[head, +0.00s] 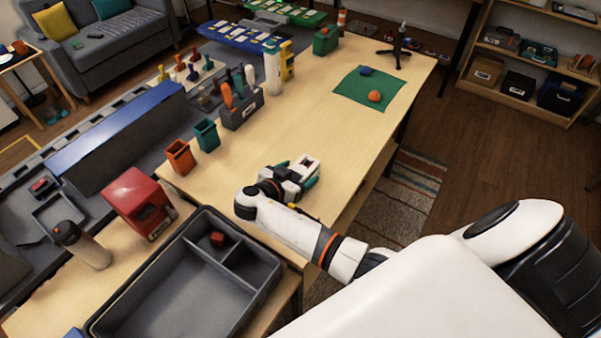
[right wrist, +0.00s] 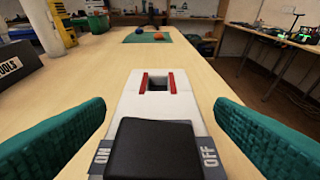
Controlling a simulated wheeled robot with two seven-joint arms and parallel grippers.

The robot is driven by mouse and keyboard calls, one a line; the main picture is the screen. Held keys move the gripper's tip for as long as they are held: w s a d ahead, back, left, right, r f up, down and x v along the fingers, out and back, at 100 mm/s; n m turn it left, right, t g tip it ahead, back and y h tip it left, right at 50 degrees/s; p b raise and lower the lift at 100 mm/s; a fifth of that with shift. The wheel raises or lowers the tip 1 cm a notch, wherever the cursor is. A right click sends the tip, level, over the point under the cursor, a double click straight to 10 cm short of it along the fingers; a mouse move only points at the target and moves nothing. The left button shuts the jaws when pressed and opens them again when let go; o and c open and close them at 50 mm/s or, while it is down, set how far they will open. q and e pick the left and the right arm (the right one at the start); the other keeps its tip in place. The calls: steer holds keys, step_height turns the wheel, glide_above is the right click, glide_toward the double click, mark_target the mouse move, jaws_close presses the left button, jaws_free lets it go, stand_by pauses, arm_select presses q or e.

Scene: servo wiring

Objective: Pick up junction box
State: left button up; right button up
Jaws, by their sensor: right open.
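The junction box (right wrist: 158,110) is a white box with a red-edged slot at its far end and a black rocker switch marked ON and OFF at its near end. It lies on the wooden table. In the head view its white top (head: 307,165) shows just past my right wrist. My right gripper (right wrist: 160,128) is open, with one teal finger on each side of the box. Gaps show between the fingers and the box's sides. The right gripper (head: 298,174) also shows in the head view, low over the table. My left gripper is not in view.
Orange (head: 180,157) and teal (head: 207,135) bins and a tool holder (head: 240,113) line the table's left edge. A green mat (head: 350,92) with an orange ball (head: 375,96) lies farther back. A grey divided tray (head: 180,262) stands in front. The middle of the table is clear.

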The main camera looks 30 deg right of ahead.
steer(key=shift+w+d, duration=0.1)
steer(key=c, duration=1.2)
